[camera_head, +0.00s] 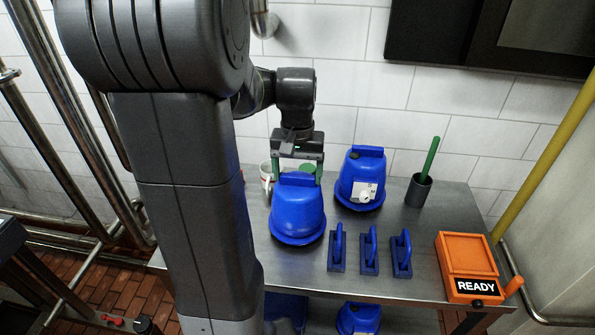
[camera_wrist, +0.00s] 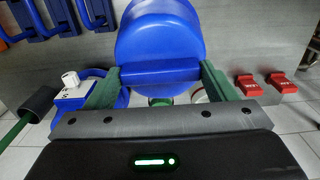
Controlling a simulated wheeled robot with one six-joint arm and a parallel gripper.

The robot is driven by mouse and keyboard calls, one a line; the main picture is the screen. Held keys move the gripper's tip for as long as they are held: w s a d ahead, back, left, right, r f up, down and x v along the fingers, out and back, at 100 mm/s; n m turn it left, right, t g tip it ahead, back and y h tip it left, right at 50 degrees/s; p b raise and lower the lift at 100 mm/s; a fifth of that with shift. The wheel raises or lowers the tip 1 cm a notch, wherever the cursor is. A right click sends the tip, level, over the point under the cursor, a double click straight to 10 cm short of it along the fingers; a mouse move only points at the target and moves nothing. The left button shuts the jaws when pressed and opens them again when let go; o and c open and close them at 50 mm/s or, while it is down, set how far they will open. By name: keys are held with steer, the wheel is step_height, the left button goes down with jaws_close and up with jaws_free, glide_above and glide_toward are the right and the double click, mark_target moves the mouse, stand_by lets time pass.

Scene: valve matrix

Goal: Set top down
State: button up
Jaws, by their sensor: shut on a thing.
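A blue dome-shaped top (camera_head: 297,212) with a flared rim is upright over the left part of the steel table (camera_head: 335,280). My gripper (camera_head: 298,170) is at its upper back edge in the head view. In the wrist view the green fingers of my gripper (camera_wrist: 160,80) are shut on the raised block of the blue top (camera_wrist: 160,35), one on each side. I cannot tell whether the rim touches the table. A second blue top (camera_head: 360,172) with a white fitting stands behind it to the right; its white fitting (camera_wrist: 70,79) shows in the wrist view.
Several blue handled tools (camera_head: 370,252) lie in front. A grey cup (camera_head: 418,190) with a green stick and an orange box (camera_head: 467,265) marked READY are to the right. A whitish mug (camera_head: 266,175) is partly hidden. Red blocks (camera_wrist: 247,85) show in the wrist view.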

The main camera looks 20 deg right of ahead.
steer(key=shift+f, duration=0.15)
steer(key=o, duration=1.7)
